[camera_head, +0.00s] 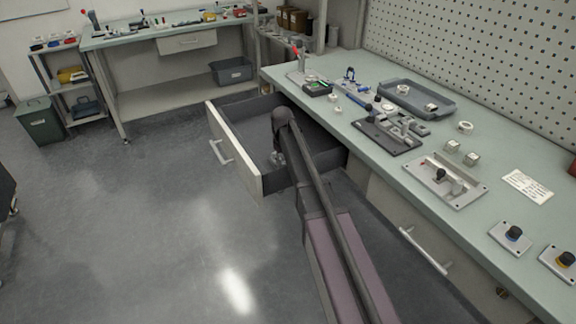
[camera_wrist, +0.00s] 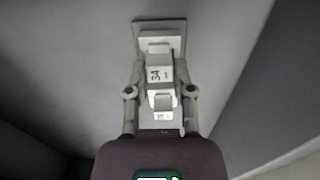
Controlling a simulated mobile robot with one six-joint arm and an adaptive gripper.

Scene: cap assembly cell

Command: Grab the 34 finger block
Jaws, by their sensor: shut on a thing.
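The 34 finger block (camera_wrist: 158,74) is a pale block with a dark "34" on its face, seen in the wrist view. My gripper (camera_wrist: 160,84) is shut on it, with one finger on each side. In the head view my gripper (camera_head: 278,157) reaches down into the open drawer (camera_head: 236,158), and the block cannot be made out there. Whether the block touches the drawer floor, I cannot tell.
The drawer's walls stand around my gripper, and its front panel is to the left. The workbench (camera_head: 345,122) to the right holds a grey tray (camera_head: 395,90), a dark fixture (camera_head: 375,133) and a metal plate (camera_head: 462,192).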

